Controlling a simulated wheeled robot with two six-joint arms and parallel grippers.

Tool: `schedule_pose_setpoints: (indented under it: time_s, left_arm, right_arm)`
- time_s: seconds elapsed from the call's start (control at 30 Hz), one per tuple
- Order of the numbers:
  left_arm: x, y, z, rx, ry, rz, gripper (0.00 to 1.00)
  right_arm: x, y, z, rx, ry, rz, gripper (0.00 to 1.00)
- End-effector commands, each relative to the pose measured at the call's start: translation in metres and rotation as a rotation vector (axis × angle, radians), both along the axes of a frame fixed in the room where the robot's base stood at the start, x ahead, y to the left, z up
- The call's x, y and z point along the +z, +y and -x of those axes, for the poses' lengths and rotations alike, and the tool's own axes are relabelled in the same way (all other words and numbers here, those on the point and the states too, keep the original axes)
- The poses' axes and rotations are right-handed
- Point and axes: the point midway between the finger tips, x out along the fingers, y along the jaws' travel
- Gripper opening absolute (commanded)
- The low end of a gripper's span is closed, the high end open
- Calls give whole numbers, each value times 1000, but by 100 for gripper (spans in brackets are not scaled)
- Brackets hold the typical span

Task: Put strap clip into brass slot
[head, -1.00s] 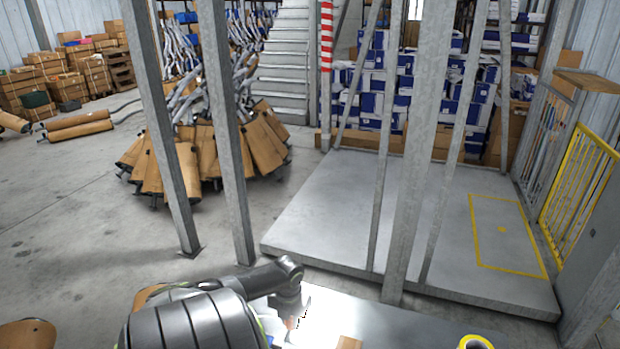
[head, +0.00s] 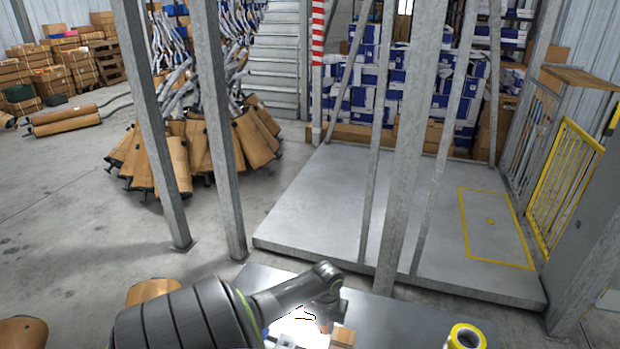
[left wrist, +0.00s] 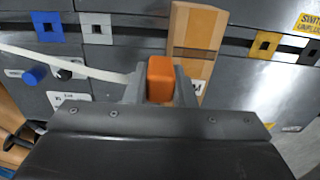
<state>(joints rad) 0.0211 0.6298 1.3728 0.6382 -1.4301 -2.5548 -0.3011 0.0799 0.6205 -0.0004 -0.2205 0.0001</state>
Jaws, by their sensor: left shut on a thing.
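My left gripper (left wrist: 160,90) is shut on the orange strap clip (left wrist: 160,77) in the left wrist view. A white strap (left wrist: 70,62) runs from the left to the gripper. The brass slot (left wrist: 265,45), a yellow plate with a dark square hole, sits on the grey panel to the right of the clip, apart from it. In the head view my left gripper (head: 324,318) is low in the middle over the bench, with the clip too small to make out well. My right gripper is not in view.
A blue slot plate (left wrist: 48,27) and silver plates (left wrist: 97,28) (left wrist: 310,52) share the panel's dark groove. A cardboard-coloured block (left wrist: 195,45) stands just beyond the clip. A blue knob (left wrist: 34,75) is at left. A yellow tape roll (head: 465,338) lies on the bench (head: 385,318).

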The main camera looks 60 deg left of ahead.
Motion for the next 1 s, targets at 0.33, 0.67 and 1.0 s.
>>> schedule_pose_setpoints:
  time_s: [0.33,0.67,1.0]
  left_arm:
    - [-2,-42,-35,-1,-2,2,3]
    - [-2,-80,-67,-1,-3,2,3]
    - [-24,-113,-95,0,-1,1,3]
  right_arm:
    - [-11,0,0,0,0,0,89]
    - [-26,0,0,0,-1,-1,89]
    - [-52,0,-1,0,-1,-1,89]
